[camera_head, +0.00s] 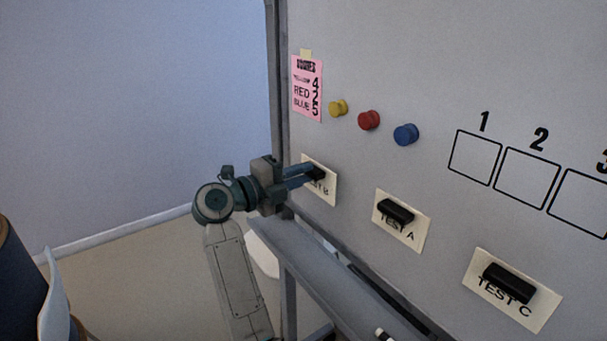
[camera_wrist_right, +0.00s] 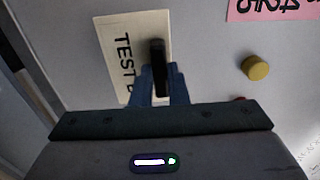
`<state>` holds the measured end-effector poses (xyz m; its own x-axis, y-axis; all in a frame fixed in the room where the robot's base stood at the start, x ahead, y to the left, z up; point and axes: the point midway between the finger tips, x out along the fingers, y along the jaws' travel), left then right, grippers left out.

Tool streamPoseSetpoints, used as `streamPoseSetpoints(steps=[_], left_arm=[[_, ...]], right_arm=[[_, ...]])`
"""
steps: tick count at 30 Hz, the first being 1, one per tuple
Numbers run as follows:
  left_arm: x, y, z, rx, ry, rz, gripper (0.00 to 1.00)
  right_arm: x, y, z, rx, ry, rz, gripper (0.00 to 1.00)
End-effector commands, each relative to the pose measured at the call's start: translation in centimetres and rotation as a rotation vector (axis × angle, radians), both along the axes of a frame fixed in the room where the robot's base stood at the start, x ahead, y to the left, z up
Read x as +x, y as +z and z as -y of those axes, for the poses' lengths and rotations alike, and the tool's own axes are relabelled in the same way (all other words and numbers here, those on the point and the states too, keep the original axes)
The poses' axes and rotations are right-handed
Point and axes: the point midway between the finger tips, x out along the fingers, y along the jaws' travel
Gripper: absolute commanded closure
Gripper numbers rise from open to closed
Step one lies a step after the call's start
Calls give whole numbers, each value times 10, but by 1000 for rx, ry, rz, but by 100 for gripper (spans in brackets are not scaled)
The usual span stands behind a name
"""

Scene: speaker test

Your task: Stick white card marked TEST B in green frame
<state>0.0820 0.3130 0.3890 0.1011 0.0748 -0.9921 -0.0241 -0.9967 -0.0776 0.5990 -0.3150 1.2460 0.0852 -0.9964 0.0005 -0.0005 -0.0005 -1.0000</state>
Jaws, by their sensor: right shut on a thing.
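The white card marked TEST B (camera_head: 327,186) is flat against the whiteboard near its left edge, and its black handle (camera_wrist_right: 160,68) sticks out from it. The card also fills the upper middle of the right wrist view (camera_wrist_right: 122,50). My right gripper (camera_head: 312,173) is at the card, its blue fingers shut on the black handle; it also shows in the right wrist view (camera_wrist_right: 163,85). The fingers hide part of the card's lettering. I see no green frame in these views. My left gripper is not in view.
Cards TEST A (camera_head: 413,236) and TEST C (camera_head: 492,302) are on the whiteboard to the right. Yellow (camera_head: 338,108), red (camera_head: 369,120) and blue (camera_head: 406,134) magnets sit above, beside a pink note (camera_head: 308,108). Numbered black squares (camera_head: 475,158) are at right. A tray (camera_head: 318,262) runs below.

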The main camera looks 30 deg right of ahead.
Motion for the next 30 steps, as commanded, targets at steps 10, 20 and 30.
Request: streamPoseSetpoints(steps=[10,20,30], left_arm=[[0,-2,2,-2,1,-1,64],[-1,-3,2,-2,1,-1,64],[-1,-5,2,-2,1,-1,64]], right_arm=[[-1,0,-12,3,3,0,100],[-2,-1,-23,6,4,0,100],[-3,-2,-33,6,5,-2,100]])
